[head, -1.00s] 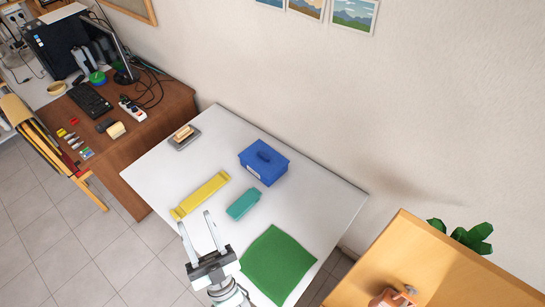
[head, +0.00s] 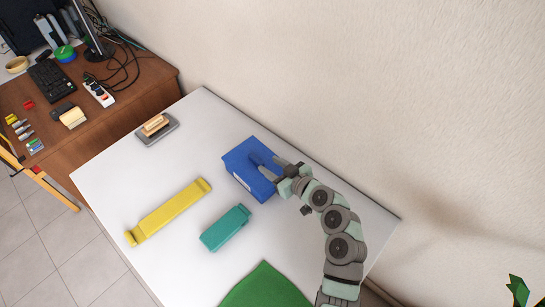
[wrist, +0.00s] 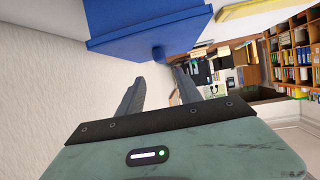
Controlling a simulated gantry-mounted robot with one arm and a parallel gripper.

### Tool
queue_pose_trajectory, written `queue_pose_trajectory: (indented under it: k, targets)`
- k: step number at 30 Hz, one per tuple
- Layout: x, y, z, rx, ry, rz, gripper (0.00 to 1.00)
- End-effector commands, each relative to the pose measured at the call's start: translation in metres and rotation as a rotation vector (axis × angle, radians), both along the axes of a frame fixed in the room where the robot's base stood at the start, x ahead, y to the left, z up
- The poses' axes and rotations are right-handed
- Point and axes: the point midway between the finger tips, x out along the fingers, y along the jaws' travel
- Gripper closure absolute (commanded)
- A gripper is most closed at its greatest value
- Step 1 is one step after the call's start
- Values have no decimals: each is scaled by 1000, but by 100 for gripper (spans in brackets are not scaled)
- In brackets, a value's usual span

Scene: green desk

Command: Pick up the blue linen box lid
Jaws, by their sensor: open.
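The blue linen box (head: 240,181) stands on the white table top, its lid (head: 237,157) on it. My gripper (head: 258,166) is over the lid in the head view, its two grey fingers spread and partly covering the lid; the handle is hidden there. The fingers hold nothing. I cannot tell whether a finger touches the handle.
A yellow long object (head: 168,211) and a teal case (head: 226,228) lie left of and in front of the box. A grey tray with a tan-topped item (head: 156,126) is at the back left. A green cloth (head: 265,289) lies at the front. The wall is close behind.

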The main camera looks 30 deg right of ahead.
Motion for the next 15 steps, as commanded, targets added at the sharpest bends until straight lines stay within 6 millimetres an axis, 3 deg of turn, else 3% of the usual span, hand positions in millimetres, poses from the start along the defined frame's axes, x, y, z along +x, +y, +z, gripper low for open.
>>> queue_pose_trajectory:
  k: [5,15]
  targets:
    - [-4,8,-6,-6,12,70,58]
    - [24,16,-16,-5,11,70,58]
